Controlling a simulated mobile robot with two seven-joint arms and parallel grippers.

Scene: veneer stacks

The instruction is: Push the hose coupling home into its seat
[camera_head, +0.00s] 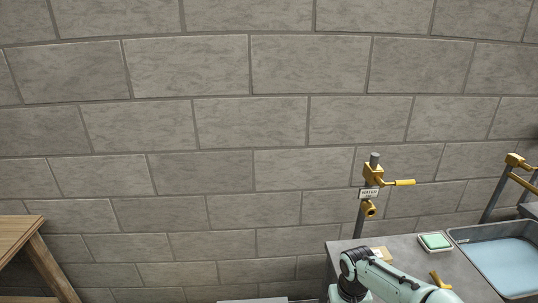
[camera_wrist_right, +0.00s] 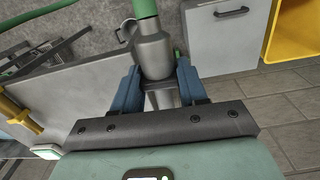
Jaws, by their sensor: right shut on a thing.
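The hose coupling (camera_wrist_right: 153,52) is a grey metal cylinder with a side lever, on the end of a green hose (camera_wrist_right: 145,8). My right gripper (camera_wrist_right: 158,78) has its blue fingers on both sides of the coupling, shut on it. A brass water tap (camera_head: 373,173) with a "WATER" label stands on a grey post at the wall in the head view. Its round brass outlet (camera_head: 370,210) faces outward below the label, empty, and looks like the seat. My right arm shows low in the head view; its gripper and the coupling are out of that picture. My left gripper is not in view.
A grey bench (camera_head: 345,246) holds a green sponge on a white dish (camera_head: 435,242) and a basin of water (camera_head: 505,262). Another brass fitting (camera_head: 516,160) stands at right. A wooden table (camera_head: 18,228) is at far left. A yellow bin (camera_wrist_right: 297,32) and grey cabinet (camera_wrist_right: 228,40) show in the wrist view.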

